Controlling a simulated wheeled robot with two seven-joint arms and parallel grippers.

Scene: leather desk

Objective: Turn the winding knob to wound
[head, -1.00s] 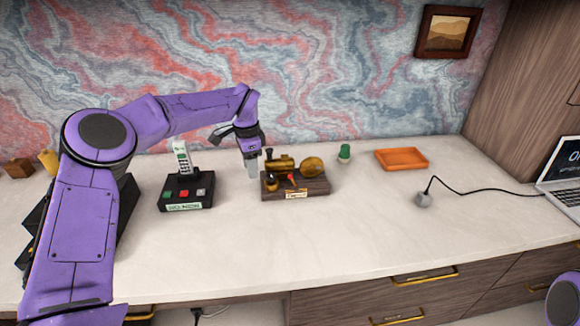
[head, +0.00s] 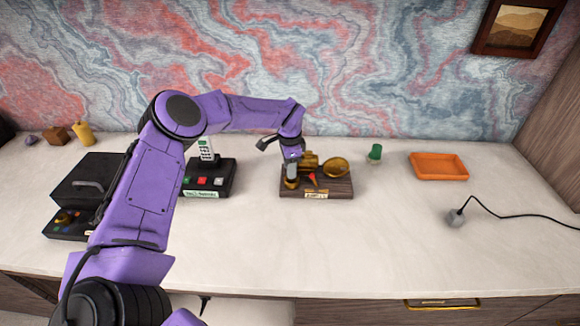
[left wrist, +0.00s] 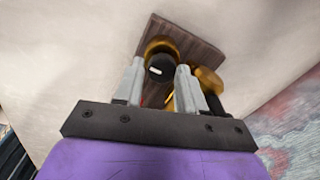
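A small device with a dark wooden base (head: 335,190) and brass parts stands on the desk. It has a red pointer (head: 311,179) and a round brass bell-like part (head: 336,167). In the left wrist view a black knob with a white mark (left wrist: 160,66) sits on a brass collar at one end of the wooden base (left wrist: 195,47). My left gripper (head: 291,178) is over the device's left end, pointing down. In the left wrist view its fingers (left wrist: 158,85) are apart, one on each side of the knob; I cannot tell whether they touch it. My right gripper is out of view.
A green object (head: 375,152), an orange tray (head: 439,166) and a grey cabled block (head: 455,218) are to the right. The desk in front of the device is clear.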

